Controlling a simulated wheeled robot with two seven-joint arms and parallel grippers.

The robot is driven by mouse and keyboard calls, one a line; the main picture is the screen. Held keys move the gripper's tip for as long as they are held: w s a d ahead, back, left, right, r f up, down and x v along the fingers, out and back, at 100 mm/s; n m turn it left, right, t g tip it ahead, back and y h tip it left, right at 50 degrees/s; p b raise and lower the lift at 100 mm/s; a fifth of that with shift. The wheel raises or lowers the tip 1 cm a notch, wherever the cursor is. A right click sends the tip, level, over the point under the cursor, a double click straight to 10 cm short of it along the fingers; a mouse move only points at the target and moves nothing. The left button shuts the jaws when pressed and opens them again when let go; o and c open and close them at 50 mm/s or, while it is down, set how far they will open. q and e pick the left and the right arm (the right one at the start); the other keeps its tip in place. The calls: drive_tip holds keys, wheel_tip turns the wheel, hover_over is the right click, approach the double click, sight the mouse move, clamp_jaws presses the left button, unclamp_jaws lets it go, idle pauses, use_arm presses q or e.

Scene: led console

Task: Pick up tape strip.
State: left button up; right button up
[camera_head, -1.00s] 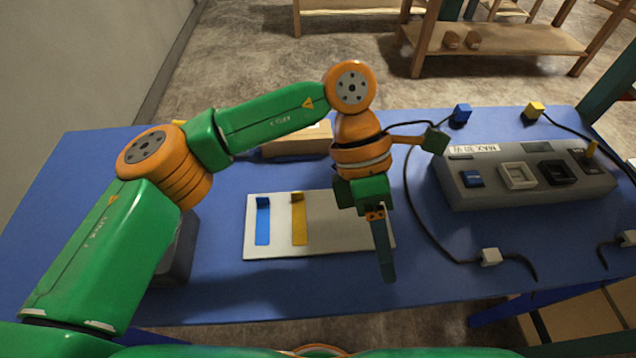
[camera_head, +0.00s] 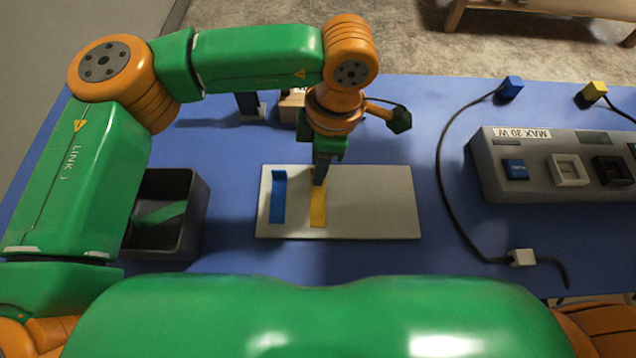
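A yellow tape strip (camera_head: 317,208) and a blue tape strip (camera_head: 278,197) lie side by side on the left part of a white board (camera_head: 375,203). The blue strip's far end stands up a little. My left gripper (camera_head: 319,180) points down over the far end of the yellow strip and hides that end. Its fingers overlap in this view, so I cannot tell whether they are open, shut, or touching the strip. My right gripper is not in view.
A dark bin (camera_head: 172,215) with a green strip inside stands left of the board. A grey console (camera_head: 540,185) with square buttons stands at the right. A black cable with a white plug (camera_head: 521,258) curves between board and console. The board's right half is clear.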

use_arm(q)
drive_tip(key=shift+s, duration=0.1)
clamp_jaws()
idle(1.1)
